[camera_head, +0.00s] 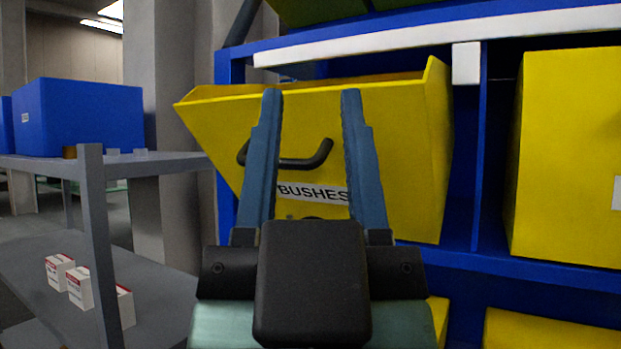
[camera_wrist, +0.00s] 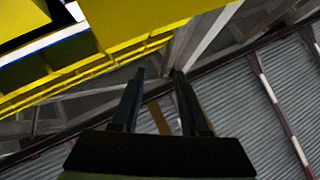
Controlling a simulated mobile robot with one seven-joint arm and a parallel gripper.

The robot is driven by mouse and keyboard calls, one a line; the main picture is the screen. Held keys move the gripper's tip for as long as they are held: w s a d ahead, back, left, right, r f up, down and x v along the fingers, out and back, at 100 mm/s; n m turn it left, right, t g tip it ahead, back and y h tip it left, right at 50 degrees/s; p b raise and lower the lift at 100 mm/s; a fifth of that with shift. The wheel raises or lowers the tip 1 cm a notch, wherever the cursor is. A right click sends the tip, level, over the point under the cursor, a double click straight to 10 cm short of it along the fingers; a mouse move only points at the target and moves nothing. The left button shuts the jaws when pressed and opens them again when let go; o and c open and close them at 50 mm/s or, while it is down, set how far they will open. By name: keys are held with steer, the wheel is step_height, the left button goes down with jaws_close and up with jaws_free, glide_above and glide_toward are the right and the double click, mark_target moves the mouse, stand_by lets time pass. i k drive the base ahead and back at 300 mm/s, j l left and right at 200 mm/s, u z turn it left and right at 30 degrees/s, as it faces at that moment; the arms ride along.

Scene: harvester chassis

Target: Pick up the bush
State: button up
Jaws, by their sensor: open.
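A yellow bin (camera_head: 405,150) labelled "BUSHES" sits tilted forward in the blue rack, with a dark handle (camera_head: 305,158) on its front. Its top is open, but its contents are hidden from this angle. No bush can be made out for certain. A small brown round piece (camera_head: 69,152) lies on the grey shelf at the left, too small to identify. My gripper (camera_head: 311,92) is open and empty, its fingers upright in front of the bin. In the wrist view my gripper (camera_wrist: 158,73) also shows nothing between the fingers.
The blue rack (camera_head: 485,160) frames the bin, with a white rail (camera_head: 430,38) above it. Another yellow bin (camera_head: 570,150) stands at right. A grey shelf unit (camera_head: 180,163) at left holds a blue box (camera_head: 80,115) and, lower down, small white-and-red boxes (camera_head: 78,287).

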mark_target(69, 153)
steer(key=u, duration=1.05)
